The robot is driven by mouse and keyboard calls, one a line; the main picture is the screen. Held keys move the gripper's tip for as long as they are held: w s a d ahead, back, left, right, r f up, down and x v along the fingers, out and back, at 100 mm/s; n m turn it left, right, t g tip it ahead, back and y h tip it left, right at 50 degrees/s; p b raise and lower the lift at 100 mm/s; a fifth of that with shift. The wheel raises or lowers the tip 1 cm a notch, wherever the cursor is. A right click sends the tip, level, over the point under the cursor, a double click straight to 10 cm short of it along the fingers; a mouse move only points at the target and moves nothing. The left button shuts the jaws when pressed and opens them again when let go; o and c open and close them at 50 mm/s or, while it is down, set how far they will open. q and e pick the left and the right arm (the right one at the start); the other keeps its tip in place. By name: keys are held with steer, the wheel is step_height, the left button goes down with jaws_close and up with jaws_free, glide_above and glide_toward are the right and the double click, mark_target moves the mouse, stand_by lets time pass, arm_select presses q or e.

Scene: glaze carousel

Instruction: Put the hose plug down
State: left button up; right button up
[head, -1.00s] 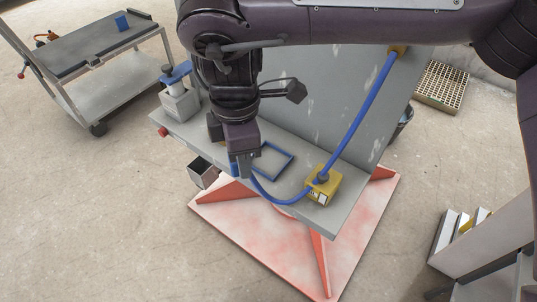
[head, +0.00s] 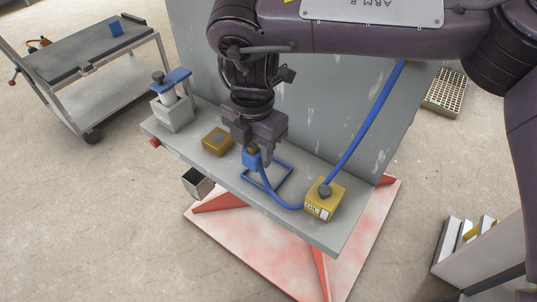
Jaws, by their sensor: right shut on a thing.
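My right gripper (head: 254,152) points down over the grey shelf and is shut on the hose plug (head: 250,158), a small blue block with a brass-coloured part. The blue hose (head: 350,153) runs from the plug down to a yellow block (head: 325,199) with a dark knob, then up to the right along the grey panel. A blue rectangular outline (head: 283,184) lies on the shelf (head: 225,168). The plug is at its left side, partly over it. I cannot tell whether the plug touches the shelf. My left gripper is not in view.
A brown-yellow block (head: 217,141) and a grey pump-like unit with a blue lever (head: 174,111) stand on the shelf's left part. A small open metal box (head: 197,183) hangs at its front edge. A trolley (head: 90,62) stands at the left. Part of the outline's inside is clear.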

steer(key=w+d+f, duration=0.2)
steer(key=w, duration=0.1)
steer(key=shift+d+f, duration=0.1)
steer(key=shift+d, duration=0.05)
steer(key=p, duration=0.1)
glide_above(269, 172)
step_height(269, 172, down, 4)
steer(key=shift+f, duration=0.55)
steer(key=shift+f+b, duration=0.3)
steer(key=shift+f, duration=0.15)
steer(key=o, duration=0.9)
steer(key=shift+o, duration=0.5)
steer(key=shift+r, duration=0.25)
step_height(269, 172, up, 2)
steer(key=shift+w+r+p, duration=0.1)
steer(key=shift+p, duration=0.2)
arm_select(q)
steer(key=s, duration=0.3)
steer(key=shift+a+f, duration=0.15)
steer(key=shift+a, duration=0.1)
arm_select(e)
step_height(269, 172, up, 11)
steer(key=shift+f, duration=0.2)
